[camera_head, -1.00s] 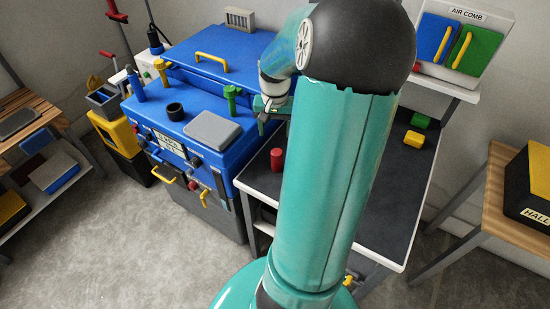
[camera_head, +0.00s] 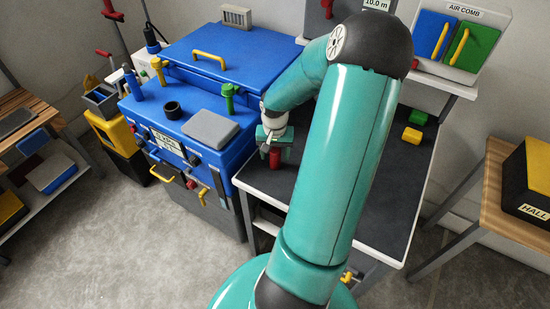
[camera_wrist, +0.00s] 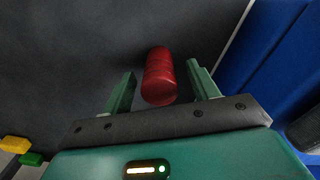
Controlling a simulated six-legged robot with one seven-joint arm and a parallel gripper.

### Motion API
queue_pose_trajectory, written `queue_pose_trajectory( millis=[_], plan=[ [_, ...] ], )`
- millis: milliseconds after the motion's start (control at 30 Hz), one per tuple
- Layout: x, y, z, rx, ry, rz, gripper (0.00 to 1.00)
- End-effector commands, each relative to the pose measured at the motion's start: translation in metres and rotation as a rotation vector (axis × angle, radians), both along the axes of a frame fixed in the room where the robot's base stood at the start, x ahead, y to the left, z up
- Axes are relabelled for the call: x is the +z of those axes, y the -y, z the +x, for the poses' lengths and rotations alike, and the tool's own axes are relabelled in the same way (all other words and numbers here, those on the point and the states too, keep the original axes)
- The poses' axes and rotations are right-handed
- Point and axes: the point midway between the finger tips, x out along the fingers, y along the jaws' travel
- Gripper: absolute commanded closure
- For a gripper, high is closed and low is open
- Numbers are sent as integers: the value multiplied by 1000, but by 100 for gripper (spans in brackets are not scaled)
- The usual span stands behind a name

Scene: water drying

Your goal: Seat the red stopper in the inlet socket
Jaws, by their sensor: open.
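The red stopper (camera_head: 275,160) is a small red cylinder standing on the dark bench top near its left edge. In the wrist view the red stopper (camera_wrist: 160,80) shows between the two green fingers. My gripper (camera_head: 270,153) is over it, and in the wrist view my gripper (camera_wrist: 160,70) is open, with a gap visible on each side of the stopper. A black ring (camera_head: 172,110) on top of the blue machine (camera_head: 150,112) looks like the inlet socket. It is clear of my gripper.
A grey pad (camera_head: 210,127) and a green-topped post (camera_head: 229,97) stand on the blue machine near the ring. A yellow block (camera_head: 413,137) and a green block (camera_head: 419,118) lie on the bench's right side. The bench front is clear.

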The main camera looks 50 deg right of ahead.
Motion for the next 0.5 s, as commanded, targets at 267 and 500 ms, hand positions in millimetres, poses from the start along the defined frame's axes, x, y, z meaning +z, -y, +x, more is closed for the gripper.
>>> queue_pose_trajectory(
  millis=[267,500],
  plan=[
    [1,0,0,0,-1,-1,66],
    [1,0,0,0,-1,-1,90]
  ],
)
